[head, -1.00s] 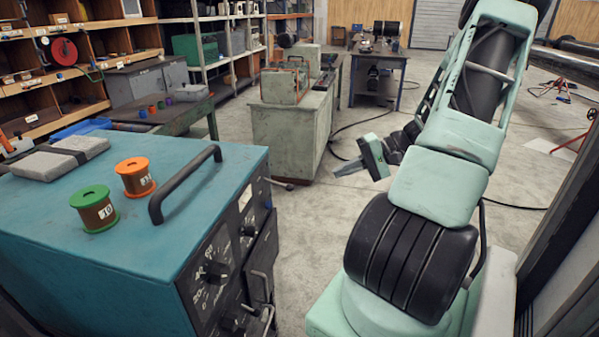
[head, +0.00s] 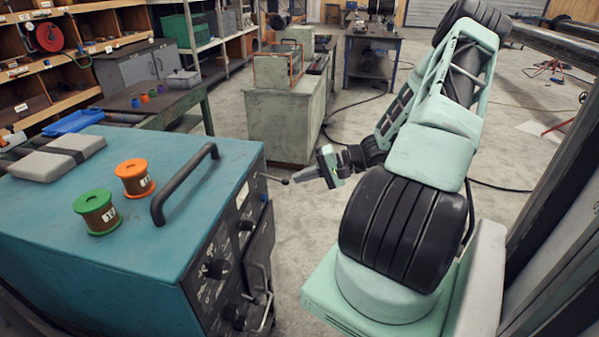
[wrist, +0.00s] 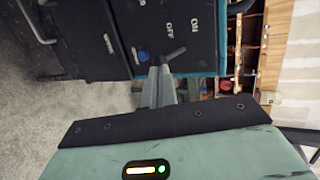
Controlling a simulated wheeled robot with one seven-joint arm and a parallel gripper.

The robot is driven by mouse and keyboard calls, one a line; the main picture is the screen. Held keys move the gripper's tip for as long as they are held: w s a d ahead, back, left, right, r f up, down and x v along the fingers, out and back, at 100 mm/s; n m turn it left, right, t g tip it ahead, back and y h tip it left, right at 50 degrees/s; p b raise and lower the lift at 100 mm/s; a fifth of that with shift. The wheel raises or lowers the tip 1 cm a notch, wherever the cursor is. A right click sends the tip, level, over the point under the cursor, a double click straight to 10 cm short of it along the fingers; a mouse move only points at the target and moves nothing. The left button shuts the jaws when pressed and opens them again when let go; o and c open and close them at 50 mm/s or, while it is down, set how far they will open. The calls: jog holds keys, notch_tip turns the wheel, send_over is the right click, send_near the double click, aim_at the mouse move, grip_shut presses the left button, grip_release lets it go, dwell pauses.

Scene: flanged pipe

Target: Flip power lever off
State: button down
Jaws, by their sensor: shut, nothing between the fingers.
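The power lever (head: 279,181) is a short dark handle sticking out from the front panel of the blue machine (head: 100,255), near the panel's far upper corner. In the wrist view the lever (wrist: 175,54) lies beside the white ON and OFF labels, its free end pointing up and right, nearer the ON side. My gripper (head: 300,175) is shut and empty. Its tips are close to the lever in the head view. In the wrist view my gripper's fingers (wrist: 158,82) overlap the lever's lower end; I cannot tell whether they touch it.
Green (head: 95,212) and orange (head: 134,178) spools and a black handle (head: 185,185) sit on the machine's top. Knobs and another handle (head: 262,310) project from its front panel. A grey-green cabinet (head: 287,115) stands behind. Open floor lies between machine and my base.

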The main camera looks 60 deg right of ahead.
jog(key=shift+w+a+f, duration=0.25)
jog(key=shift+w+a, duration=0.05)
jog(key=shift+w, duration=0.15)
jog(key=shift+f, duration=0.1)
notch_tip(320, 180, down, 2)
jog(key=b, duration=0.3)
jog(key=shift+w+f+b, duration=0.1)
jog(key=shift+f+b, duration=0.05)
jog(key=shift+b, duration=0.25)
